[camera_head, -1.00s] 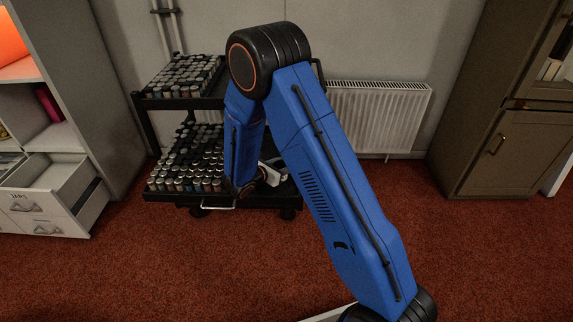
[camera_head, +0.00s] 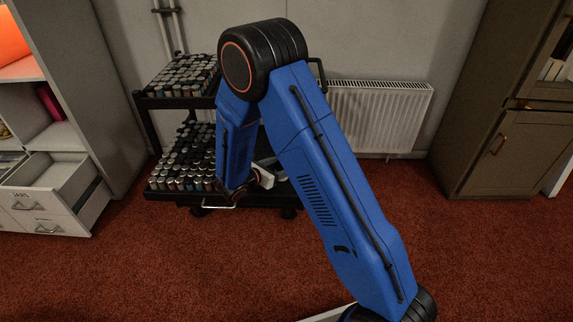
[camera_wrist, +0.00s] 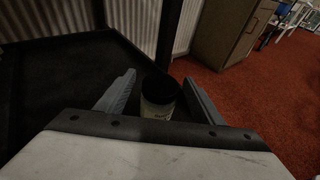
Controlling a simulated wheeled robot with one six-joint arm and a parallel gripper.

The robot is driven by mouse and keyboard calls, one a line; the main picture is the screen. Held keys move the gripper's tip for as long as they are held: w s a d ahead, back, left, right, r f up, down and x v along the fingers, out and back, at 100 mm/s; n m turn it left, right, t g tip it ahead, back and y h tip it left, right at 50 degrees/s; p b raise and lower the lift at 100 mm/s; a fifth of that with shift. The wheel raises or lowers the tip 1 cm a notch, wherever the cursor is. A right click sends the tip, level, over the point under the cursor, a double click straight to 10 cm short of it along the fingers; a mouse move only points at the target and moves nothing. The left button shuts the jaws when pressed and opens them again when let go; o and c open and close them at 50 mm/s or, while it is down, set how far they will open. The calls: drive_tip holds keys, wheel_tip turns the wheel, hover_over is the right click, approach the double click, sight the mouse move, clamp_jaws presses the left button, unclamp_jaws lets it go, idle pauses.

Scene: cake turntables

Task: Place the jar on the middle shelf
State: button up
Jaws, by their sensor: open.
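The jar (camera_wrist: 160,96) has a dark lid and a pale label. In the wrist view it appears upright between the two fingers of my gripper (camera_wrist: 158,78). The fingers are apart, with a gap visible on each side of the jar. The jar's base and what it rests on are hidden by the gripper body. The black shelf cart (camera_head: 180,102) has an upper and a lower shelf in the head view. My gripper is over the right part of the lower shelf (camera_wrist: 62,85), largely hidden behind my blue arm; the jar cannot be made out there.
Several rows of jars (camera_head: 183,172) fill the left of the lower shelf, and more jars (camera_head: 182,75) stand on the upper shelf. A cart post (camera_wrist: 168,32) rises just beyond the gripper. A radiator (camera_head: 380,117) is behind; red carpet (camera_head: 480,250) is clear at right.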

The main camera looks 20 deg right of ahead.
drive_tip(key=v, duration=0.8)
drive_tip(key=shift+a+r, duration=0.1)
drive_tip(key=shift+s+d+r, duration=0.2)
drive_tip(key=shift+d+r, duration=0.1)
drive_tip(key=s+d+r+m+g+y, duration=0.3)
drive_tip(key=s+d+r+m+g, duration=0.4)
drive_tip(key=s+d+r+m, duration=0.65)
drive_tip(key=s+r+m+t+y, duration=0.1)
drive_tip(key=s+r+m+y, duration=0.1)
drive_tip(key=s, duration=0.5)
drive_tip(key=s+r+m+t+y, duration=0.1)
drive_tip(key=s+r+m+y, duration=0.2)
drive_tip(key=s, duration=0.5)
drive_tip(key=s+a+r+m+t+y, duration=0.1)
drive_tip(key=s+r+m+t+y, duration=0.1)
drive_tip(key=s+m, duration=0.4)
drive_tip(key=shift+s+r+y, duration=0.75)
drive_tip(key=shift+s+y, duration=0.2)
drive_tip(key=shift+y, duration=0.25)
